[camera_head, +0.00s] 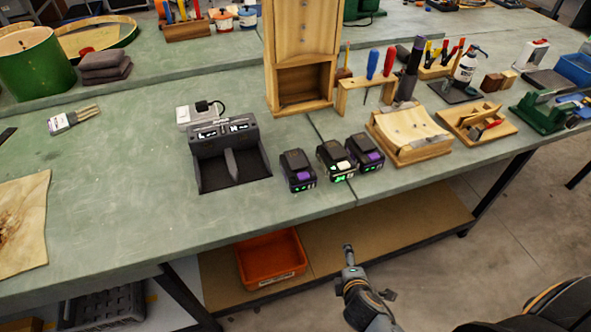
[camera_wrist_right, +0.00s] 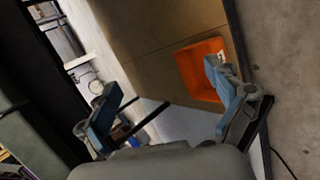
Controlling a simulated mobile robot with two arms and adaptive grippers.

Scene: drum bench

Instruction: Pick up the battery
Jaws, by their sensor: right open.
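Three black batteries stand close together on the green bench near its front edge in the head view. The left battery (camera_head: 298,171) has a purple part and green lights. The middle battery (camera_head: 336,161) has a pale part and a lit green display. The right battery (camera_head: 366,153) has a purple part. A dark charger (camera_head: 225,140) marked L and H stands left of them, its slots empty. My right gripper (camera_head: 349,252) is in front of and below the bench edge, apart from the batteries. In the right wrist view its fingers (camera_wrist_right: 170,105) are spread and empty. My left gripper is out of view.
An orange bin (camera_head: 271,258) sits on the lower shelf (camera_head: 385,232). Behind the batteries are a wooden cabinet (camera_head: 300,50) and tool rack. A wooden cradle (camera_head: 409,132) stands to their right. The bench front left of the charger is mostly clear.

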